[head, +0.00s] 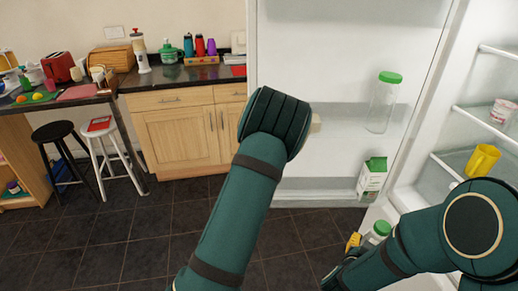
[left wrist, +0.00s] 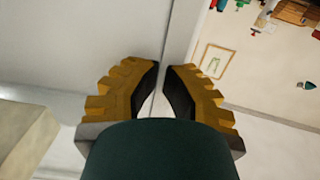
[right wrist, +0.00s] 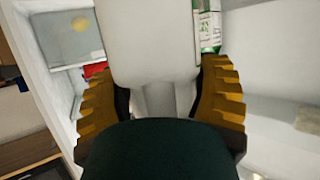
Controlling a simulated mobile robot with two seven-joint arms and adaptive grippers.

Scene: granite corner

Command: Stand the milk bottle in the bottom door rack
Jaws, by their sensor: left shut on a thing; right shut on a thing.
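The white milk bottle (right wrist: 150,50) is between the fingers of my right gripper (right wrist: 165,100) in the right wrist view. In the head view its green cap (head: 381,228) shows low beside the yellow finger of my right gripper (head: 355,241), just below the bottom of the open fridge door (head: 345,40). My left gripper (left wrist: 162,88) is shut on the door's edge (left wrist: 177,45) in the left wrist view. In the head view my own arm hides the left fingers. The bottom door rack (head: 320,190) holds a green-and-white carton (head: 371,180) at its right end.
A clear bottle with a green cap (head: 383,105) stands in the rack above. Fridge shelves at the right hold a yellow mug (head: 482,160) and a small tub (head: 503,111). The bottom rack looks clear left of the carton. Stools (head: 98,128) and cabinets (head: 180,135) stand far left.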

